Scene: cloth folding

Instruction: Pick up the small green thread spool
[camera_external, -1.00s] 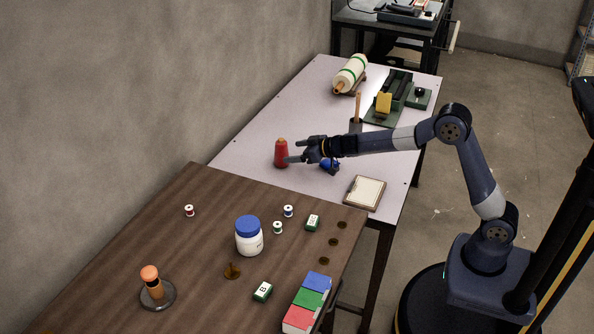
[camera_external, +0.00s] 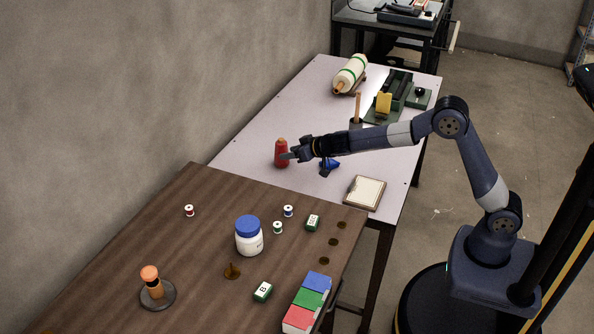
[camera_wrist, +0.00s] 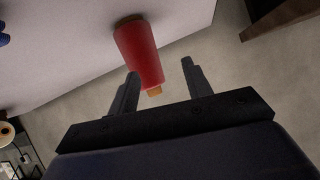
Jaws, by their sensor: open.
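The small green thread spool (camera_external: 278,228) stands upright on the brown wooden table, to the right of the white jar with the blue lid. It does not show in the wrist view. My gripper (camera_external: 287,155) is over the pale table, well behind the spool and apart from it. In the wrist view my gripper (camera_wrist: 158,78) has its two fingers spread, with a red cone (camera_wrist: 138,50) showing beyond and partly behind the left finger. The external view shows that red cone (camera_external: 281,150) upright beside my fingertips; I cannot tell whether they touch.
A red spool (camera_external: 189,210) stands farther left. A clipboard (camera_external: 366,193) and a blue item (camera_external: 328,164) lie on the pale table.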

